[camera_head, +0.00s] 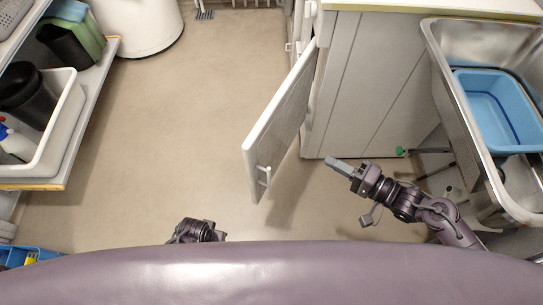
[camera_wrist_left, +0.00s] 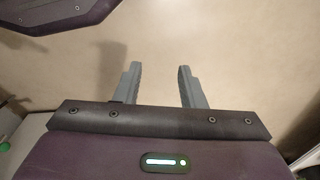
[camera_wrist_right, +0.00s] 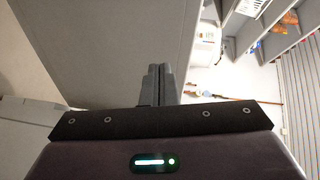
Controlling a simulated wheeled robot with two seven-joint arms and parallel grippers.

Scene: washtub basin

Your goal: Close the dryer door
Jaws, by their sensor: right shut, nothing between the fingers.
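The white door (camera_head: 280,118) stands swung open from the front of a white cabinet (camera_head: 375,80), with a small handle (camera_head: 265,176) near its lower free edge. My right gripper (camera_head: 333,162) is shut and empty, to the right of the door and apart from it, in front of the cabinet's lower edge. In the right wrist view its fingers (camera_wrist_right: 159,70) are together beside a large pale panel (camera_wrist_right: 110,45); I cannot tell which panel this is. My left gripper (camera_wrist_left: 158,68) is open and empty over bare floor. In the head view only its dark wrist shows.
A metal sink (camera_head: 440,70) holding a blue basin (camera_head: 500,105) stands at the right. A shelf (camera_head: 90,95) with a white bin (camera_head: 62,125) is at the left. A white round container (camera_head: 135,25) stands at the back. The floor (camera_head: 180,110) left of the door is clear.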

